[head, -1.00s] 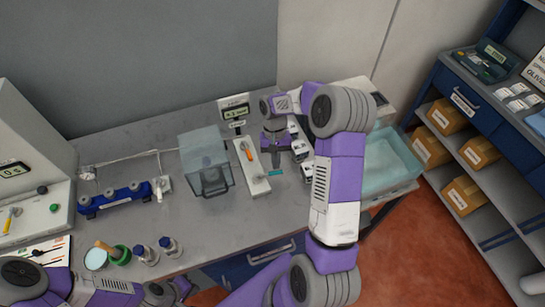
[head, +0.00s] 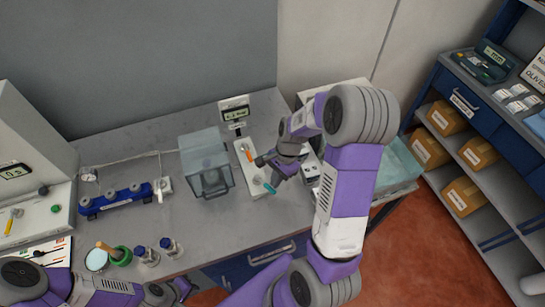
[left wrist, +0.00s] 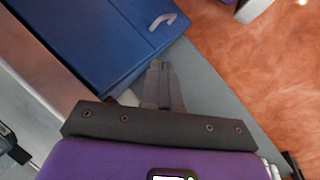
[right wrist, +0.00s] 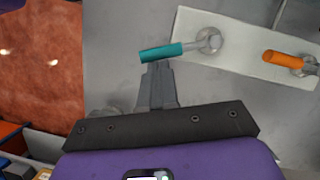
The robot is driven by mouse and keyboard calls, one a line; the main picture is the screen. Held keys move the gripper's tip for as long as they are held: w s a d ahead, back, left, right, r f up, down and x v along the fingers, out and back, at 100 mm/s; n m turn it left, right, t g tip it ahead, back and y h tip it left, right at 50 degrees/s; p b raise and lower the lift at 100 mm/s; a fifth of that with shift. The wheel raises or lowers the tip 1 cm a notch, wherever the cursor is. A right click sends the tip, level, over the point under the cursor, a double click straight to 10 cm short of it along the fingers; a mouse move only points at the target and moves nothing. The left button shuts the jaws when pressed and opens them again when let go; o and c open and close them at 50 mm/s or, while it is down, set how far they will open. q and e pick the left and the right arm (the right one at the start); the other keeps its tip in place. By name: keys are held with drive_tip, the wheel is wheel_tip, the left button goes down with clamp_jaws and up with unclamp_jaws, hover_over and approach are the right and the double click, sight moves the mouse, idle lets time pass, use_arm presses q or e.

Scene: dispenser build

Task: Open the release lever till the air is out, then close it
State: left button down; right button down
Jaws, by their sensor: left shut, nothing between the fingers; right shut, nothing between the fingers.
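A white plate (head: 251,185) on the table bears an orange lever (head: 249,153) and a teal lever (head: 271,188). Both also show in the right wrist view, orange (right wrist: 285,58) and teal (right wrist: 161,53). The teal lever points outward past the plate's near end, roughly along its length. My right gripper (right wrist: 157,68) is shut and empty, its tips right beside the teal handle; I cannot tell whether they touch. A small display (head: 235,112) stands behind the plate, its reading too small. My left gripper (left wrist: 160,72) is shut and empty near the table's front edge.
A clear box chamber (head: 205,165) stands left of the plate. A blue rack (head: 115,198) and several bottles (head: 146,255) are further left. A translucent bin (head: 400,165) is at the right. Bare table lies in front of the chamber.

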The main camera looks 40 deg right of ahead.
drive_tip(key=a+m, duration=0.1)
drive_tip(key=a+m+p, duration=0.1)
drive_tip(key=m, duration=0.1)
drive_tip(key=shift+s+r+t, duration=0.1)
drive_tip(key=shift+s+t, duration=0.25)
drive_tip(key=shift+t, duration=0.05)
drive_tip(key=shift+a+m+p, duration=0.35)
drive_tip(key=shift+m+p, duration=0.1)
drive_tip(key=shift+m, duration=0.25)
drive_tip(key=shift+a+t, duration=0.1)
drive_tip(key=shift+t, duration=0.2)
drive_tip(key=shift+d, duration=0.5)
drive_tip(key=d+p+v, duration=0.2)
drive_tip(key=v, duration=0.9)
drive_tip(key=shift+s+d+p, duration=0.2)
drive_tip(key=shift+s+p, duration=0.15)
drive_tip(key=shift+s, duration=0.1)
